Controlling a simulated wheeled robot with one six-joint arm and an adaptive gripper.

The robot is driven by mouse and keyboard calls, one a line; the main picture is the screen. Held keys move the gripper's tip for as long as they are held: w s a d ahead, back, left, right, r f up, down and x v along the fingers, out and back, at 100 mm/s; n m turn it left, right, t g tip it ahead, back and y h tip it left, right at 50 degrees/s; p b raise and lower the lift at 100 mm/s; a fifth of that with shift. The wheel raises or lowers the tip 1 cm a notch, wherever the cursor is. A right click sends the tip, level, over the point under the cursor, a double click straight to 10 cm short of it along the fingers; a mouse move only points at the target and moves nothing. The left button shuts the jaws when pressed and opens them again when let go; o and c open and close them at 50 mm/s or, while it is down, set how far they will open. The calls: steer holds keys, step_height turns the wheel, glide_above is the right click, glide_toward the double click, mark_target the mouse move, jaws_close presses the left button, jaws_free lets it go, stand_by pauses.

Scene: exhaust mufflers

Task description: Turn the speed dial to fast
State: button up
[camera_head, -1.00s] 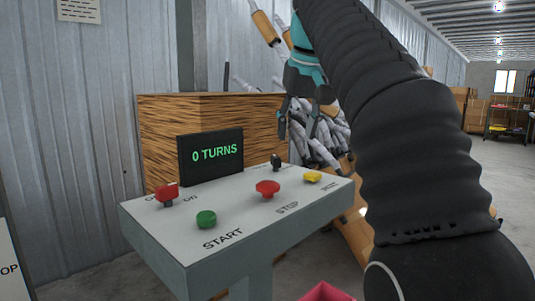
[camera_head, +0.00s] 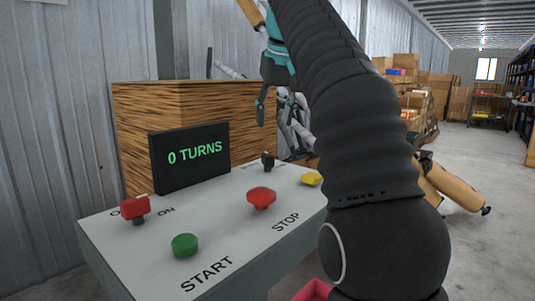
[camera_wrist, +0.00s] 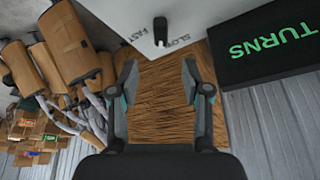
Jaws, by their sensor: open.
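The speed dial is a small black knob (camera_head: 268,161) at the back of the white control panel (camera_head: 225,212). In the wrist view the black knob (camera_wrist: 160,31) is at the top centre, with a pale mark at its lower end. The words SLOW and FAST are printed beside it, upside down. Which word the knob points to is unclear. My gripper (camera_head: 273,112) is open and empty, above and behind the dial in the head view. In the wrist view its two fingers (camera_wrist: 159,68) are spread below the knob, apart from it, over a wood-grain surface.
The panel also carries a red switch (camera_head: 134,208), a green START button (camera_head: 184,245), a red STOP button (camera_head: 261,197) and a yellow button (camera_head: 312,179). A display (camera_head: 189,157) reads 0 TURNS before a wood-grain box (camera_head: 150,110). Pipes and mufflers (camera_wrist: 62,50) lie beside the panel.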

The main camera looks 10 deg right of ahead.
mark_target(268, 155)
steer(key=b+x, duration=0.3)
steer(key=x, duration=0.7)
steer(key=shift+f, duration=0.25)
jaws_close()
